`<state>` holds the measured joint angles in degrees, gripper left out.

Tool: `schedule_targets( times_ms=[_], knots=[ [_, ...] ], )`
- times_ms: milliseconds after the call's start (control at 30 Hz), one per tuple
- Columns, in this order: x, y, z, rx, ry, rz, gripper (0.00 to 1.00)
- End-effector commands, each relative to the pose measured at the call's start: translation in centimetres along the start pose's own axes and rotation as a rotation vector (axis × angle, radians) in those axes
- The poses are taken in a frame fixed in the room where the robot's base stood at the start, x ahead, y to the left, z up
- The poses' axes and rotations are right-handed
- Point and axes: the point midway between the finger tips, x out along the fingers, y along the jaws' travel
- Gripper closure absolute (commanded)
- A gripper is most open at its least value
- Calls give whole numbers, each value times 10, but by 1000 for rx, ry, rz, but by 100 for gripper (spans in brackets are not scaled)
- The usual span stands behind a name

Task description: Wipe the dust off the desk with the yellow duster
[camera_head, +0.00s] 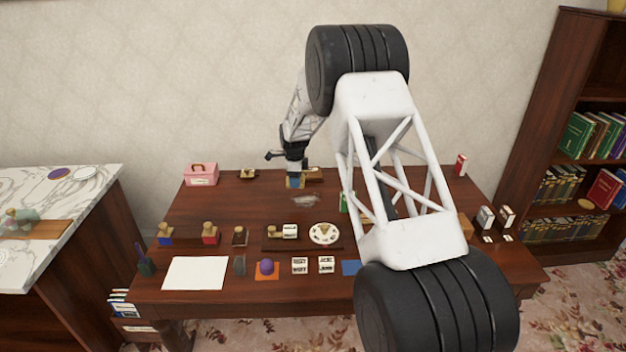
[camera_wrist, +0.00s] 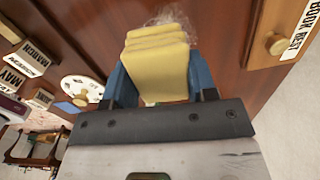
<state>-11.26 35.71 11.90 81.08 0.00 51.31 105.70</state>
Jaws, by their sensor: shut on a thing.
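The brown wooden desk (camera_head: 215,205) stands against the wall in the head view. My gripper (camera_head: 294,182) is low over its back middle, with blue fingers. In the wrist view the gripper (camera_wrist: 160,80) is shut on the yellow duster (camera_wrist: 157,62), a ridged yellow block between the fingers. A pale, wispy patch of dust (camera_head: 306,200) lies on the desk just right of and in front of the gripper. The dust also shows beyond the duster's far end in the wrist view (camera_wrist: 168,17). Whether the duster touches the desk I cannot tell.
A pink box (camera_head: 201,176) stands at the desk's back left. Several stamps, a round white dial (camera_head: 323,233), white paper (camera_head: 196,273) and small cards fill the front. A wooden piece labelled "BOOK REST" (camera_wrist: 276,42) is close beside the gripper. My arm hides the desk's right middle.

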Motion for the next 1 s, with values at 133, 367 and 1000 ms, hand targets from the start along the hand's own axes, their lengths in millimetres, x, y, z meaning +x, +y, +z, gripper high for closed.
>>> schedule_targets(
  times_ms=[133, 367, 1000],
  knots=[
    [-2, 4, 13, 1, 0, 0, 67],
    [-2, 5, 15, 1, 0, 0, 67],
    [30, 4, 15, 1, 0, 1, 67]
  ],
)
